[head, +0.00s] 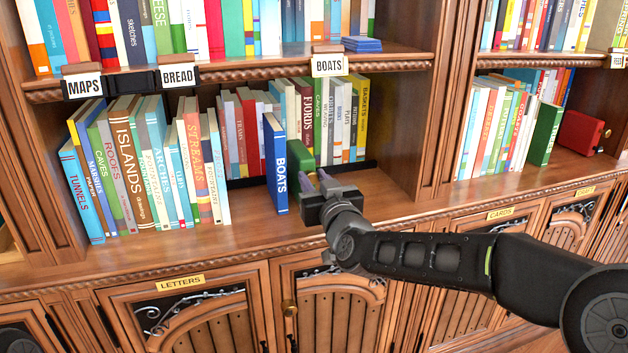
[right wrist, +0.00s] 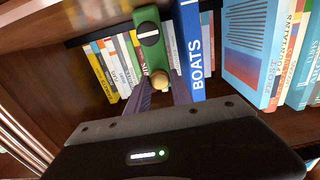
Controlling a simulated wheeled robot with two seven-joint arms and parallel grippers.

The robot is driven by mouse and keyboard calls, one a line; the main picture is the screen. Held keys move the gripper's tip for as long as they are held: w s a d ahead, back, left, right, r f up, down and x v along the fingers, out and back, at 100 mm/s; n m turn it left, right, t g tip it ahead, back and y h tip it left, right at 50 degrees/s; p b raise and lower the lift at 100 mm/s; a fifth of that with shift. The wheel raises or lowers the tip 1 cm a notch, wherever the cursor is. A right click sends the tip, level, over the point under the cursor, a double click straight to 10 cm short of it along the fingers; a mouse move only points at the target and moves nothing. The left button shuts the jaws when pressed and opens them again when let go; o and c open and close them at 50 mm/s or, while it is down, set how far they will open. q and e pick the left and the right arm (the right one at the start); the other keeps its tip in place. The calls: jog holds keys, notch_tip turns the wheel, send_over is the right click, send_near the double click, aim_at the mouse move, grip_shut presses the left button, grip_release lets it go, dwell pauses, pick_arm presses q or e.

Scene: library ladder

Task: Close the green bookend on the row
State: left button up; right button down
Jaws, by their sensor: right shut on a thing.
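The green bookend (head: 306,157) stands just right of the blue BOATS book (head: 276,165) in the middle bay. In the right wrist view the bookend (right wrist: 151,28) shows a dark round badge and a brass knob (right wrist: 159,80). My right gripper (head: 322,180) is shut on the bookend at its knob; its fingers (right wrist: 160,95) lie either side of the knob. The BOATS book (right wrist: 190,45) stands upright close beside the bookend; I cannot tell whether they touch. The row of books (head: 150,165) stands to the left. My left gripper is not in view.
A back row of books (head: 335,125) stands behind the bookend. Bare shelf (head: 385,200) lies to the right, up to the upright divider (head: 410,130). A gap separates the row's last books from the BOATS book. The shelf above carries MAPS, BREAD and BOATS labels (head: 328,66).

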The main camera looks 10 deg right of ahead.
jog(key=shift+a, duration=0.1)
dwell(0.6)
jog(key=s+a+p, duration=0.1)
jog(key=a+p, duration=0.2)
jog(key=a, duration=1)
jog(key=shift+a, duration=0.3)
jog(key=c, duration=1.3)
grip_release()
jog(key=shift+a, duration=0.15)
jog(key=shift+o, duration=0.7)
jog(key=s, duration=0.7)
jog(key=shift+s+d, duration=0.35)
